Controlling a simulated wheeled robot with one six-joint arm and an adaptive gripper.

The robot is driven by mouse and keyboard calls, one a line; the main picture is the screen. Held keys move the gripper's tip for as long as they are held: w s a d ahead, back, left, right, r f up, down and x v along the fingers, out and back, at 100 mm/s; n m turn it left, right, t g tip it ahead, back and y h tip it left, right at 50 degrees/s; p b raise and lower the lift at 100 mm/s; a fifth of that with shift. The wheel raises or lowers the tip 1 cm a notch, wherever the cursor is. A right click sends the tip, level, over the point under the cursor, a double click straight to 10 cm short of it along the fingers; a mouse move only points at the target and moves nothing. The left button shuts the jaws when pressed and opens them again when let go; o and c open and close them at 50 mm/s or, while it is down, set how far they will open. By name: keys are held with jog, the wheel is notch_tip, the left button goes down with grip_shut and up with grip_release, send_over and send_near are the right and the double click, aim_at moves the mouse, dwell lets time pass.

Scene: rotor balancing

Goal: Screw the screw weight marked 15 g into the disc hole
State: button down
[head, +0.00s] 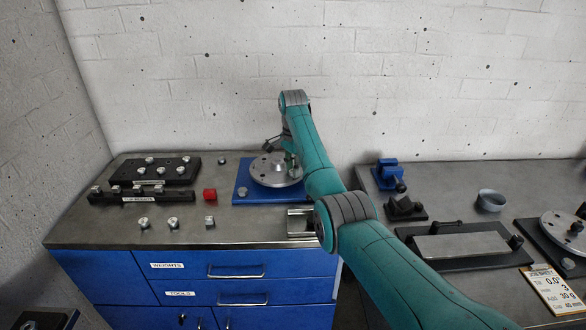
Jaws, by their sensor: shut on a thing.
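The grey metal disc (268,172) lies on a blue base plate (241,190) at the back of the left bench. A raised hub stands at its middle, and small holes show in its face. My gripper (290,161) is low over the right side of the disc, mostly hidden behind my arm. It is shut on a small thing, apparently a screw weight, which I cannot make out. No 15 g marking can be read, and I cannot tell whether the weight touches the hole.
Screw weights stand in a black block (155,171) and a labelled rack (140,197); several lie in front. The right bench holds a blue vise (389,176), a bowl (491,200) and a job sheet (554,291).

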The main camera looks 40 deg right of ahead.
jog(key=m, duration=0.6)
jog(key=shift+f+m, duration=0.1)
jog(key=shift+m, duration=0.3)
jog(key=c, duration=1.3)
grip_release()
jog(key=shift+m, duration=0.4)
jog(key=o, duration=0.5)
jog(key=shift+c, duration=0.8)
jog(key=shift+r, duration=0.2)
jog(key=shift+r, duration=2.9)
